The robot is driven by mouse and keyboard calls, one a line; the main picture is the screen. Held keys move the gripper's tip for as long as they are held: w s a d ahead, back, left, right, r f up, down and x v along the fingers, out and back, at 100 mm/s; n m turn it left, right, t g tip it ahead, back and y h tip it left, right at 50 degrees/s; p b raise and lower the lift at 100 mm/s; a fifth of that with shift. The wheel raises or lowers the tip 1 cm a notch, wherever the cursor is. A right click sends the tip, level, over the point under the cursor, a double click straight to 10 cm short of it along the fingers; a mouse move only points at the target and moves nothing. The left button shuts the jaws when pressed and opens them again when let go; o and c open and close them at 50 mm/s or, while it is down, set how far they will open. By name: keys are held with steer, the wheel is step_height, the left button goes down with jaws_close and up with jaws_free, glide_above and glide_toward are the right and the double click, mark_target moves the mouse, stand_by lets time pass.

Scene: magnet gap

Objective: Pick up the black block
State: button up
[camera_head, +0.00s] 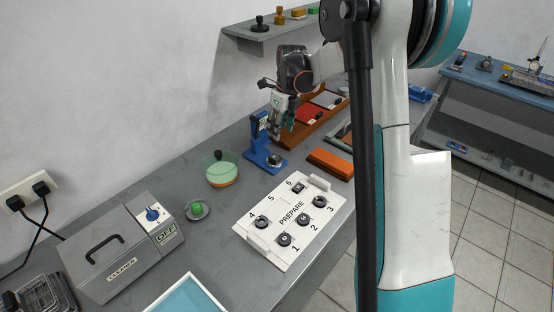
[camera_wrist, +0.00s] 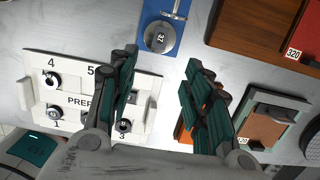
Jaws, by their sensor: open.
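A small dark, squarish piece (camera_head: 297,187) sits at position 6 of the white PREPARE tray (camera_head: 262,243); it is the most block-like black thing I see, but I cannot tell for certain that it is the black block. In the wrist view the tray (camera_wrist: 35,68) is at the left, and my left finger covers the position 6 area. My gripper (camera_wrist: 162,75) is open, with nothing between its fingers. In the head view my gripper (camera_head: 275,128) is above the blue stand, behind the tray and apart from it.
Several dark round pieces (camera_head: 284,239) sit on the tray. Close by are the blue stand (camera_head: 258,150), a green-and-orange bowl (camera_head: 221,174) and an orange block (camera_head: 331,164). A grey cleaner box (camera_head: 118,262) stands left. A shelf (camera_head: 240,31) juts from the wall.

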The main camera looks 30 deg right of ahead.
steer(key=b, duration=0.2)
glide_above(274, 156)
steer(key=s, duration=0.2)
steer(key=f, duration=0.8)
steer(key=shift+w+d, duration=0.15)
steer(key=shift+d, duration=0.15)
steer(key=shift+w+a+f+b, duration=0.1)
steer(key=shift+w+f+b, duration=0.2)
steer(key=shift+f, duration=0.6)
steer(key=shift+w+a+f+b, duration=0.1)
steer(key=shift+f+b, duration=0.25)
steer(key=shift+f, duration=0.6)
steer(key=shift+w+f+b, duration=0.2)
steer(key=shift+f+b, duration=0.15)
steer(key=shift+f, duration=0.55)
steer(key=shift+r, duration=0.1)
steer(key=shift+c, duration=0.2)
jaws_close()
